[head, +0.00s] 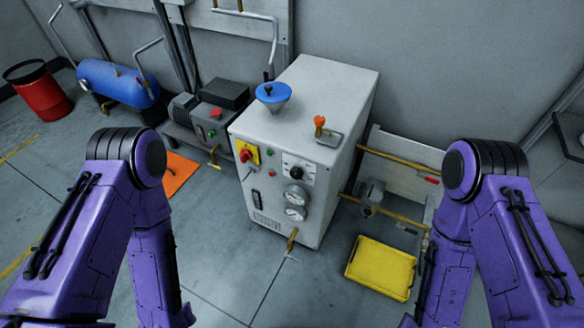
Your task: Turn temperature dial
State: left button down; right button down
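A grey machine cabinet (330,95) stands upright in the middle of the head view. Its front panel carries a black round dial on a white plate (295,171), at the upper right of the panel. The dial's setting is too small to read. Two round gauges sit below it, an upper one (296,196) and a lower one (296,213). A red switch on a yellow plate (247,154) is at the panel's upper left. My two purple arms come in at the left and right, apart from the cabinet. Both grippers are out of the picture.
A yellow tray (381,268) lies on the floor right of the cabinet, near brass pipes (400,158). A blue tank (117,83), a red bin (38,92) and an orange mat (177,173) are at the left. The floor before the cabinet is mostly clear.

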aim_at(296, 173)
jog(key=z, duration=1.55)
jog(key=k, duration=0.4)
jog(key=u, duration=0.85)
